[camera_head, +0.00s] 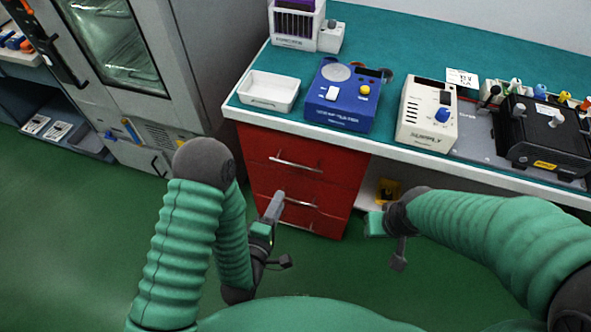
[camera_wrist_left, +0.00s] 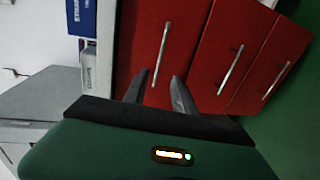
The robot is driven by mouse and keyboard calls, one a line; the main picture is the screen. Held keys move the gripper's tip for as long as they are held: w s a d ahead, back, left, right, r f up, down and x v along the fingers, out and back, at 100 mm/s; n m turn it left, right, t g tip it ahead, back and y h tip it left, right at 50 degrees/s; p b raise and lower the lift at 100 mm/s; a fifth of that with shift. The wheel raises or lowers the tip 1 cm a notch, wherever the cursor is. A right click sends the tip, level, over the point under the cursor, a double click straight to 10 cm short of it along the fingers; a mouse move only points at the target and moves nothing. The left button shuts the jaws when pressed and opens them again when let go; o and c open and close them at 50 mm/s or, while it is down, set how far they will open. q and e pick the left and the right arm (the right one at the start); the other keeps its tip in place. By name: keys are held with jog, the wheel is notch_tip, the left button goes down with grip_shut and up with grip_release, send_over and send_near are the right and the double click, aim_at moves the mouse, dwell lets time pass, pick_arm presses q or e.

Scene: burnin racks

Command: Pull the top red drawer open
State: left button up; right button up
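The top red drawer (camera_head: 255,145) is the uppermost in a red drawer unit under the bench, and its front looks shut. Its silver bar handle (camera_head: 296,164) runs across the front. In the left wrist view the top drawer's handle (camera_wrist_left: 162,52) lies just beyond and between the two fingertips of my left gripper (camera_wrist_left: 160,85). The fingers are apart and nothing shows between them. In the head view my left gripper (camera_head: 277,232) is in front of the unit, below the top handle. My right gripper (camera_head: 385,240) hangs right of the drawers, its finger opening unclear.
The white-edged bench (camera_head: 215,110) above holds a white tray (camera_head: 268,91), a blue device (camera_head: 343,95) and a beige supply box (camera_head: 427,112). Lower red drawers have similar handles (camera_wrist_left: 231,69). A grey cabinet (camera_head: 150,60) stands left. Green floor (camera_head: 60,220) is clear.

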pick_arm(q)
jog(key=b, duration=1.1)
send_near(295, 165)
jog(key=w+f, duration=0.2)
jog(key=x, duration=0.5)
jog(key=r+b+x, duration=0.1)
jog(key=x, duration=0.2)
jog(key=shift+w+d, duration=0.1)
jog(key=shift+d, duration=0.3)
jog(key=shift+c, duration=0.2)
grip_shut()
jog(key=shift+f, duration=0.15)
